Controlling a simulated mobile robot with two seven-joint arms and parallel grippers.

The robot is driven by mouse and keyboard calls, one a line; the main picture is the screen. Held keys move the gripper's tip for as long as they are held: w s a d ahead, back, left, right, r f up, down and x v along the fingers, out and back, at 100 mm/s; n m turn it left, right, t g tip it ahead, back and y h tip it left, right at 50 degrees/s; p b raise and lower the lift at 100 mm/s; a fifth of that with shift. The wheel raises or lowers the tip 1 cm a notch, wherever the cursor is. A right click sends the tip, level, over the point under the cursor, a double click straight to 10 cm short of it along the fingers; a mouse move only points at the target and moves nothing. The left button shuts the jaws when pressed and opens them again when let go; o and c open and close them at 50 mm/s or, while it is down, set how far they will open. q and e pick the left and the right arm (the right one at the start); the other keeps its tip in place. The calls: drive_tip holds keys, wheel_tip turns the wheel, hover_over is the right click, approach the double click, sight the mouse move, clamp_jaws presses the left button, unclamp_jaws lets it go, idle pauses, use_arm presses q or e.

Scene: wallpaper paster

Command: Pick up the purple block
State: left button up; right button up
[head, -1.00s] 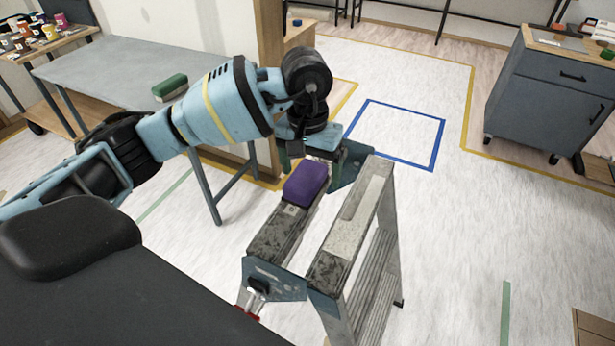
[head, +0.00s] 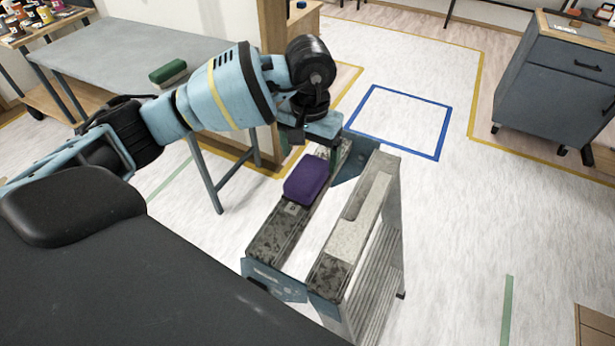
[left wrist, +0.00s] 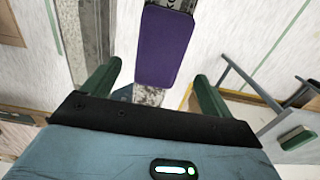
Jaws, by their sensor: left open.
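The purple block (head: 307,181) lies on the left plank of the sawhorse-like workbench (head: 272,238). In the left wrist view the purple block (left wrist: 164,47) stands out ahead of the jaws, roughly between the lines of the two fingers. My left gripper (head: 318,150) is at the far end of the plank, just beyond the block, and partly hidden by its own wrist. My right gripper is out of view.
A grey table (head: 130,62) with a green block (head: 168,72) on it stands at the left. The workbench's right plank (head: 352,226) runs close beside the block. A grey cabinet (head: 560,90) stands at the right. Open floor with a blue taped square (head: 402,122) lies beyond.

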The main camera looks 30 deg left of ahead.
sight(308, 172)
use_arm(q)
drive_tip(key=f, duration=0.2)
drive_tip(key=s+f+p, duration=0.1)
drive_tip(key=f, duration=0.1)
drive_tip(key=shift+d+f, duration=0.1)
drive_tip(key=shift+f, duration=0.5)
drive_tip(key=shift+c, duration=0.3)
drive_tip(key=c, duration=1.1)
drive_tip(key=shift+r, duration=0.1)
